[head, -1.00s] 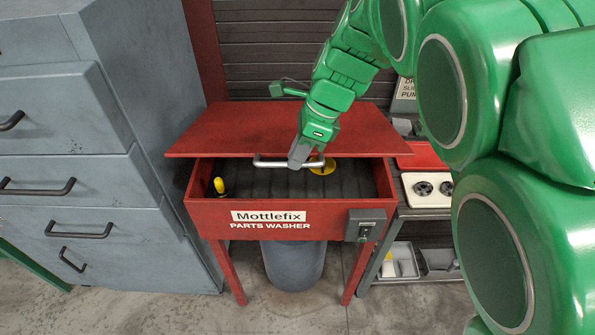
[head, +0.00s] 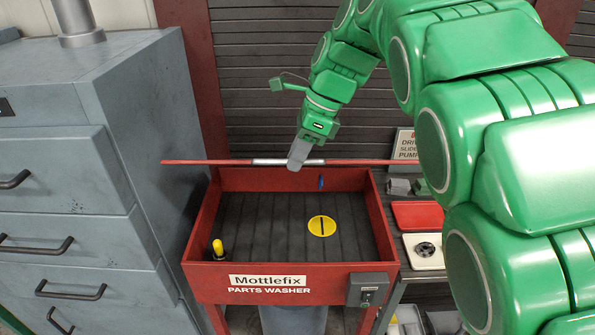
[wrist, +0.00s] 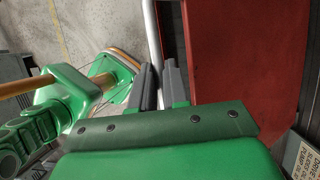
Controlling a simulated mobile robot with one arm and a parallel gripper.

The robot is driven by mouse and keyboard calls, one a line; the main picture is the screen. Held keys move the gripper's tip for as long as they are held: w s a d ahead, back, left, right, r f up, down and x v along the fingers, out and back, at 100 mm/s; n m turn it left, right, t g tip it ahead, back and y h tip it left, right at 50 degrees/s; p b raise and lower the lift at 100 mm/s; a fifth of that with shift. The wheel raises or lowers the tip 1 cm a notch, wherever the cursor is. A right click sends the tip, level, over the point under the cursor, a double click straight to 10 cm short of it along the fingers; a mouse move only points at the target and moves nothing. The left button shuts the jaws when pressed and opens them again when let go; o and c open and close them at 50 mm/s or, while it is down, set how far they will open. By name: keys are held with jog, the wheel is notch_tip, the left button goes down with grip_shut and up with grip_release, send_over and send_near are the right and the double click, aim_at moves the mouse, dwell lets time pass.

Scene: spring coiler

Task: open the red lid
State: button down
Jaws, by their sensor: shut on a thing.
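The red lid (head: 210,162) of the parts washer (head: 290,268) is raised and seen edge-on in the head view, a thin red line above the basin's back. My gripper (head: 297,160) is shut on the lid's pale bar handle (head: 268,161). In the wrist view the handle (wrist: 151,30) runs between my gripper's fingers (wrist: 160,75), beside the broad red face of the lid (wrist: 240,50). The basin below is open to view, with a dark ribbed floor, a yellow disc (head: 321,226) and a yellow-topped knob (head: 218,247).
A grey drawer cabinet (head: 70,190) stands close on the left. A shelf unit on the right holds a red tray (head: 417,216) and a white plate with round fittings (head: 424,250). A slatted shutter (head: 265,80) is behind. A grey switch box (head: 367,290) is on the washer's front.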

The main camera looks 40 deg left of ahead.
jog(key=shift+w+a+r, duration=0.5)
jog(key=shift+w+r, duration=0.1)
jog(key=shift+r, duration=0.05)
jog(key=shift+w+a+r, duration=0.45)
jog(key=shift+w+r, duration=0.15)
jog(key=shift+r, duration=0.05)
jog(key=c, duration=1.1)
grip_release()
jog(key=shift+s+r, duration=0.1)
jog(key=shift+r, duration=0.15)
jog(key=shift+w+d+r, duration=0.15)
jog(key=shift+w+r, duration=0.1)
jog(key=shift+r, duration=0.2)
jog(key=w+d, duration=0.2)
jog(key=w, duration=0.1)
jog(key=w+d, duration=0.2)
jog(key=w, duration=0.1)
jog(key=w+d, duration=0.2)
jog(key=w, duration=0.2)
jog(key=shift+d, duration=0.15)
